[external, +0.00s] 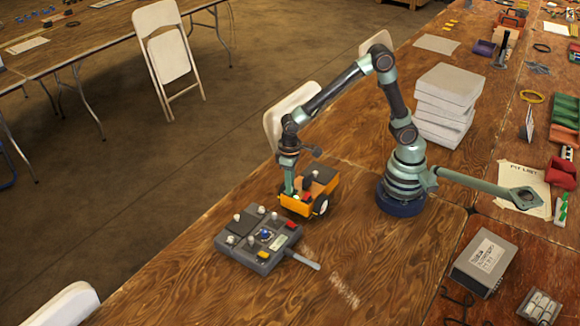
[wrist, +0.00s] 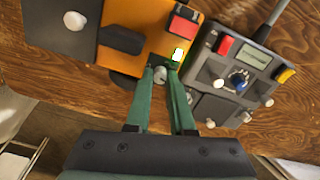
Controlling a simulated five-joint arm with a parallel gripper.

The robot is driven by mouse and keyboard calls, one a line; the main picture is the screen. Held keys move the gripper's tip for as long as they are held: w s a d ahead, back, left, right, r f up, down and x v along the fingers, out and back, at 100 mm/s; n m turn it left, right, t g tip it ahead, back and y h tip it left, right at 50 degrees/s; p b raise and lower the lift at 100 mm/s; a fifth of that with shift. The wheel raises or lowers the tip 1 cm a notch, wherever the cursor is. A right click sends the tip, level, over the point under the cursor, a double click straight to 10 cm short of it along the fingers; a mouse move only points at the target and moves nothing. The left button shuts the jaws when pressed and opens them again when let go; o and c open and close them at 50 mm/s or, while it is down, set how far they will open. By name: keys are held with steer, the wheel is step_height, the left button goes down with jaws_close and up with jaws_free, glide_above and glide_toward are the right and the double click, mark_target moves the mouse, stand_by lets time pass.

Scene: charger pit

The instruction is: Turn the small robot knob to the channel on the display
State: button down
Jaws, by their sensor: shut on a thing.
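The small robot (external: 325,187) is an orange and dark wheeled box on the table; its orange top (wrist: 135,15) fills the upper left of the wrist view. My gripper (external: 289,192) points down at its near edge. In the wrist view my green fingers (wrist: 164,72) are shut on a small pale knob (wrist: 160,73) at the edge of the orange top; its pointer direction is hard to tell. A small bright panel (wrist: 178,54) lies beside it. The grey control box (external: 230,250) has a display (wrist: 257,60), whose text is too small to read.
The control box stands close beside the small robot, with a blue knob (wrist: 238,80), red button (wrist: 224,46), yellow button (wrist: 286,75), several white-tipped levers and a grey handle (external: 306,262). The table's front is clear.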

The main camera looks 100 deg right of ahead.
steer(key=shift+w, duration=0.1)
stand_by(0.3)
steer(key=c, duration=0.8)
jaws_free()
steer(key=shift+o, duration=0.2)
step_height(320, 180, up, 12)
steer(key=shift+r, duration=0.1)
steer(key=s+a+r+n+t, duration=0.1)
steer(key=s+n+t, duration=0.4)
steer(key=s, duration=0.5)
steer(key=shift+s+r+n+t, duration=0.15)
steer(key=shift+r+n+t, duration=0.15)
steer(key=shift+r+n, duration=0.25)
